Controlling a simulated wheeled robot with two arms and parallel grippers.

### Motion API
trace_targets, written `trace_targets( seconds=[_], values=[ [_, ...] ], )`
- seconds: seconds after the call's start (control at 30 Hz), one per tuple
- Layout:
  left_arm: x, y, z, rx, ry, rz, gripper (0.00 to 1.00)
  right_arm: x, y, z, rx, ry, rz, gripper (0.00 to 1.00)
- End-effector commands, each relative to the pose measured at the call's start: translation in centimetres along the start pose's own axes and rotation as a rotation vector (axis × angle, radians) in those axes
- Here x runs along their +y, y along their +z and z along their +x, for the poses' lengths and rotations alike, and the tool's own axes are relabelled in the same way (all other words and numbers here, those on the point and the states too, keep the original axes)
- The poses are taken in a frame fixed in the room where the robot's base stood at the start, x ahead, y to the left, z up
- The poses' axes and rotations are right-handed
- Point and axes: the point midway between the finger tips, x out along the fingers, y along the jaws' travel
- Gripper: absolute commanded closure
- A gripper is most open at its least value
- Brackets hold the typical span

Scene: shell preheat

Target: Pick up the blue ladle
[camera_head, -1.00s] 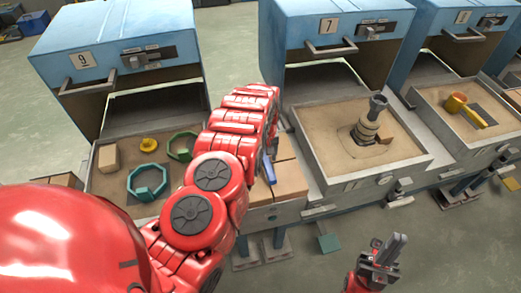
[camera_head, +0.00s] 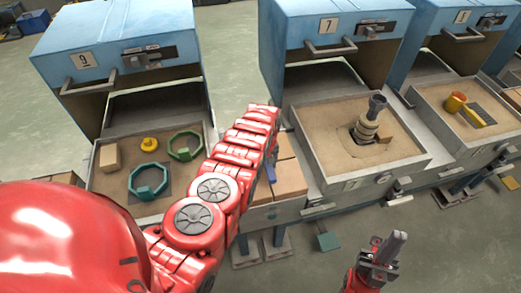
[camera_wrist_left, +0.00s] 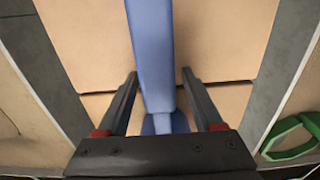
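The blue ladle (camera_head: 271,173) lies on the tan blocks between bays 9 and 7, mostly hidden behind my left arm in the head view. My left gripper (camera_wrist_left: 160,75) is open, with one dark finger on each side of the handle and a gap on both sides. In the head view my left gripper is hidden by the arm. My right gripper (camera_head: 387,245) is low at the right, over the floor, away from the ladle; its finger opening is unclear.
Left sand tray (camera_head: 115,190) holds a tan block (camera_head: 110,157), a yellow piece (camera_head: 149,144) and green rings (camera_head: 185,146). Blue ovens (camera_head: 335,18) stand behind. Open floor lies in front.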

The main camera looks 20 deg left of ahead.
Motion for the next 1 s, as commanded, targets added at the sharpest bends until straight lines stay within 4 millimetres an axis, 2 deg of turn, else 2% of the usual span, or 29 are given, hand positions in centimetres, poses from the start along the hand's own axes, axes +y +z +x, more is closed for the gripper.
trace_targets(
  seconds=[0.03,0.3,0.37,1.0],
  values=[
    [0.0,0.0,0.0,0.0,0.0,0.0,0.43,0.0,0.0,0.0,0.0,0.0,0.0,1.0],
    [0.0,0.0,0.0,0.0,0.0,0.0,0.91,0.0,0.0,-0.01,0.0,0.0,0.0,1.0],
    [0.0,0.0,0.0,0.0,0.0,0.0,1.0,0.0,0.0,0.0,0.0,0.0,0.0,1.0],
    [0.01,-0.1,-0.62,0.002,-0.001,0.0,1.0,0.01,-0.01,0.07,0.0,0.0,0.0,1.0]
  ],
)
